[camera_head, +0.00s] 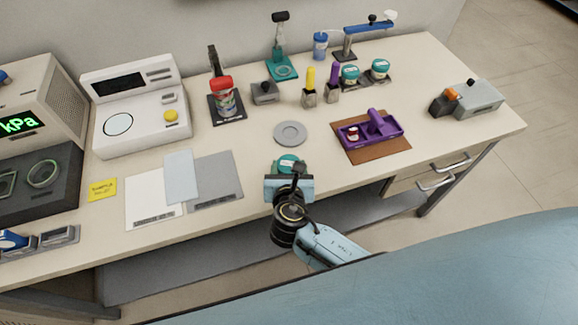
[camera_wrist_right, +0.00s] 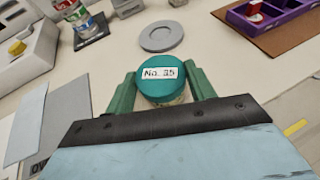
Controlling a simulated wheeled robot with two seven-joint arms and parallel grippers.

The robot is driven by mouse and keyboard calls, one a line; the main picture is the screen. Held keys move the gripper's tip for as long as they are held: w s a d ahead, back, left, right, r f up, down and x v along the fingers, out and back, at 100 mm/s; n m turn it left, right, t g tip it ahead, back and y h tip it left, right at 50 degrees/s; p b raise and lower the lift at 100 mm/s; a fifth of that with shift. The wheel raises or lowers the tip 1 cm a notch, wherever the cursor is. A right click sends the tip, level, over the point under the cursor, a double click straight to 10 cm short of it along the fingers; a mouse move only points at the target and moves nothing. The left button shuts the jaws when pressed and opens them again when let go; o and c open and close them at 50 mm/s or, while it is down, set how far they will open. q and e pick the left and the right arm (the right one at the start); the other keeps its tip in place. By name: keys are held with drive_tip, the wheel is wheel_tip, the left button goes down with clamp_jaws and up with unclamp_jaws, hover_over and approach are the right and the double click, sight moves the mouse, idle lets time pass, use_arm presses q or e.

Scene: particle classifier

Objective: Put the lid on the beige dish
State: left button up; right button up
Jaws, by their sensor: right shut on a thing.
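My right gripper (camera_head: 289,180) is near the table's front edge, shut on a small round jar with a teal lid (camera_head: 288,164). In the right wrist view its green fingers (camera_wrist_right: 163,92) stand on both sides of the jar, whose teal lid (camera_wrist_right: 161,70) bears a label "No. 25". A pale strip of the jar's body shows under the lid. I cannot tell whether the jar touches the table. I cannot make out a beige dish or a separate lid for it. My left gripper is not in view.
A grey round disc (camera_head: 290,133) lies just behind the jar. A purple tray (camera_head: 368,130) is to its right; grey and white pads (camera_head: 215,181) are to its left. Two teal-lidded jars (camera_head: 379,68) stand farther back. The table between disc and tray is clear.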

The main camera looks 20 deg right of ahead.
drive_tip(key=shift+f, duration=0.1)
drive_tip(key=o, duration=1.1)
drive_tip(key=shift+c, duration=0.2)
